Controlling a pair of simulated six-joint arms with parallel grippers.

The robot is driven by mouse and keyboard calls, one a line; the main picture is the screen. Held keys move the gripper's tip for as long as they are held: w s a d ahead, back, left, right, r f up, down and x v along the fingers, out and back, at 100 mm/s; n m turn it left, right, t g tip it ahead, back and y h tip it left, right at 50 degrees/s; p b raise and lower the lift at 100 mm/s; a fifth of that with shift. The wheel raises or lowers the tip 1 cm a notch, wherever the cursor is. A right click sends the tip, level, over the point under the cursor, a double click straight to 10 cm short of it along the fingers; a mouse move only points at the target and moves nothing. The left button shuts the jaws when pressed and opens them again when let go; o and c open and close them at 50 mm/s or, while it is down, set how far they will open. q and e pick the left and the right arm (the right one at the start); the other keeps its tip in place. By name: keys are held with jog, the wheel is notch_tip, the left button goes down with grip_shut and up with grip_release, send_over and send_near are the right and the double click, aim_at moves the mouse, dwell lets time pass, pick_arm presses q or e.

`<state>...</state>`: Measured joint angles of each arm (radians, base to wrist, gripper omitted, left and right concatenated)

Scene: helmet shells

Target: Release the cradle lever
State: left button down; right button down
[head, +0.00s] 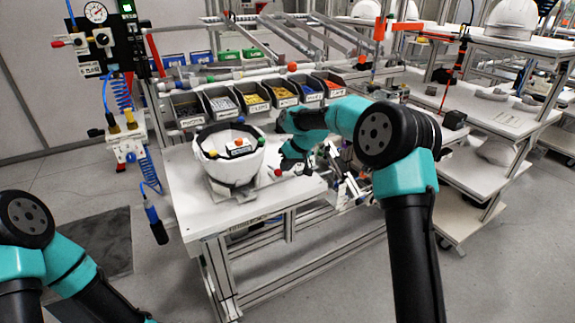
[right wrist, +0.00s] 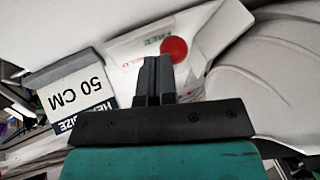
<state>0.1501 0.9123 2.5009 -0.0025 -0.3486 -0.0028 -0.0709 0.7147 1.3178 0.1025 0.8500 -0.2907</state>
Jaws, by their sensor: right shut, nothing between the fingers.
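A white helmet shell (head: 230,165) sits open side up in the cradle (head: 222,188) on the bench. The red ball of the cradle lever (head: 278,172) shows at the cradle's right side. In the right wrist view the red ball (right wrist: 173,49) lies just beyond the fingertips, over a plate (right wrist: 128,50) lettered FREE and, partly hidden, HELD. My right gripper (right wrist: 153,62) is shut and empty; I cannot tell whether it touches the ball. It also shows in the head view (head: 287,166), beside the cradle. My left arm enters at lower left; its gripper is out of frame.
A block marked HEAD SIZE 50 CM (right wrist: 80,92) stands close left of the fingers in the right wrist view. Labelled part bins (head: 255,97) line the bench's back. A blue coiled hose (head: 150,172) hangs left of the bench (head: 195,222). The bench's front left is clear.

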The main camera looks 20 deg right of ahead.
jog(key=shift+s+a+f, duration=0.25)
jog(key=shift+s+a, duration=0.15)
jog(key=shift+a, duration=0.35)
jog(key=d, duration=0.1)
jog(key=d+r, duration=0.2)
jog(key=shift+w+d, duration=0.2)
jog(key=shift+d, duration=0.2)
jog(key=v, duration=1)
jog(key=shift+s, duration=0.25)
jog(key=shift+r, duration=0.1)
